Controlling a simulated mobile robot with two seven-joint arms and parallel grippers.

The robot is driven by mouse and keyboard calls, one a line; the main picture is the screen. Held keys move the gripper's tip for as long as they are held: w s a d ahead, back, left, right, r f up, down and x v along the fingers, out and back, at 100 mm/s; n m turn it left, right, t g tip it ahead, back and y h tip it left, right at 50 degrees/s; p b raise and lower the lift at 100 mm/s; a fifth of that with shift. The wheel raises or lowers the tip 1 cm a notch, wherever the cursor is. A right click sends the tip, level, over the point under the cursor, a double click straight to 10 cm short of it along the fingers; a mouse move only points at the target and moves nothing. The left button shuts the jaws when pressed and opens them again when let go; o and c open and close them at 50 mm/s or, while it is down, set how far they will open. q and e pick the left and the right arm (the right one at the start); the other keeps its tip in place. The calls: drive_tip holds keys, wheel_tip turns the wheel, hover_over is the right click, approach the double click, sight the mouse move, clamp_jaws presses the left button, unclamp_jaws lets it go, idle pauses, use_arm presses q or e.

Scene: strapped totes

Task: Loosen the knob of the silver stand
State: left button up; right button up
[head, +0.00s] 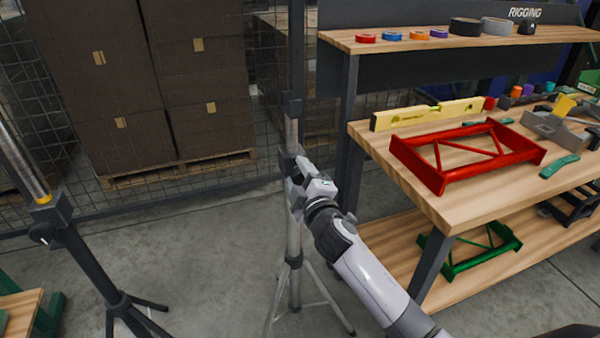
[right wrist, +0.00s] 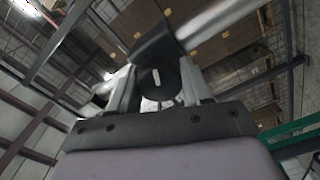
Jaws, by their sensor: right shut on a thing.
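The silver stand (head: 294,232) stands upright on the floor just left of the workbench, with spread silver legs and a dark upper part. My right gripper (head: 297,178) reaches its pole at mid-height and is shut on the stand's knob. In the right wrist view the dark knob (right wrist: 157,78) sits between the two fingers, in front of a black collar and the silver tube (right wrist: 218,20). In the head view the knob is hidden by the gripper. My left gripper is not in view.
A black stand (head: 88,265) is at the left. The workbench (head: 405,185) at right holds a red frame (head: 440,181) and a yellow level (head: 405,119). Stacked boxes (head: 110,80) sit on a pallet behind wire mesh. Floor between the stands is clear.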

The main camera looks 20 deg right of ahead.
drive_tip(key=n, duration=0.3)
drive_tip(key=shift+n+p, duration=0.35)
drive_tip(key=shift+n, duration=0.05)
drive_tip(key=n, duration=0.2)
drive_tip(key=shift+a+n, duration=0.1)
drive_tip(key=shift+n, duration=0.3)
drive_tip(key=n+p, duration=0.1)
drive_tip(key=n, duration=0.2)
drive_tip(key=shift+f+n, duration=0.15)
drive_tip(key=shift+n, duration=0.15)
drive_tip(key=n+p, duration=0.1)
drive_tip(key=n, duration=0.2)
drive_tip(key=shift+n, duration=0.3)
drive_tip(key=n+p, duration=0.1)
drive_tip(key=n, duration=0.2)
drive_tip(key=shift+f+p, duration=0.1)
drive_tip(key=shift+p, duration=0.2)
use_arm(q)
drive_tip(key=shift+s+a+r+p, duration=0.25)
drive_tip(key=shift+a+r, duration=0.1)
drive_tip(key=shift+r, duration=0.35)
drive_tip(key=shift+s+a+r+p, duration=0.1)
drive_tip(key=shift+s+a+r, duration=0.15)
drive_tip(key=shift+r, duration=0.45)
use_arm(e)
drive_tip(key=shift+f+n, duration=0.15)
drive_tip(key=shift+n, duration=1.15)
drive_tip(key=shift+s, duration=0.1)
